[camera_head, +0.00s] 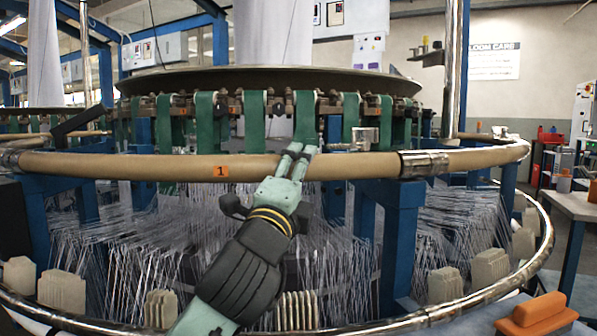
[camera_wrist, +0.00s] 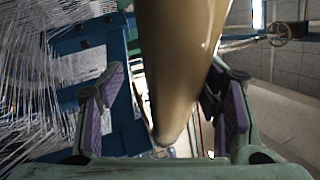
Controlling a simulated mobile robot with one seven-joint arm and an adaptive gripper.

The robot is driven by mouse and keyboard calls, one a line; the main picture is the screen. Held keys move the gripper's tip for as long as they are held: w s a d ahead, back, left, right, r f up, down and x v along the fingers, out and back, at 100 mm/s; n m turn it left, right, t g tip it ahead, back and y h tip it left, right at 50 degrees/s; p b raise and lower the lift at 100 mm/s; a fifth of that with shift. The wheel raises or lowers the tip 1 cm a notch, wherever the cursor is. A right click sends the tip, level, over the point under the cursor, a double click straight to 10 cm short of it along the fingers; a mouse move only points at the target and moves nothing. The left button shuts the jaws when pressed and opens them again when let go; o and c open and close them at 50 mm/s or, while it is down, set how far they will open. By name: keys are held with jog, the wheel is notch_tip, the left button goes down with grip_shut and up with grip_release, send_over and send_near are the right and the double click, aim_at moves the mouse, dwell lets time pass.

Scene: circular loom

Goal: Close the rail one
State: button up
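Rail one (camera_head: 180,167) is a long tan tube with an orange tag marked 1 (camera_head: 220,171). It runs across the front of the loom. Metal collars sit at its right (camera_head: 425,163) and far left (camera_head: 10,157). My gripper (camera_head: 298,150) reaches up to the rail just right of the tag, with its fingertips over the tube. In the wrist view, the tan tube (camera_wrist: 178,65) runs between the two purple-padded fingers of my gripper (camera_wrist: 165,110). The fingers are spread, with a gap visible on the left side; contact on the right cannot be told.
Blue posts (camera_head: 402,235) and many white threads (camera_head: 130,235) stand below the rail. A curved metal rail (camera_head: 480,298) rings the lower front. An orange-handled block (camera_head: 538,312) is at front right. A side table (camera_head: 570,205) stands at right.

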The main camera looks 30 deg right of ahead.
jog(key=shift+r, duration=0.1)
dwell(0.3)
jog(key=shift+s+a, duration=0.1)
jog(key=shift+a, duration=0.05)
jog(key=v, duration=0.7)
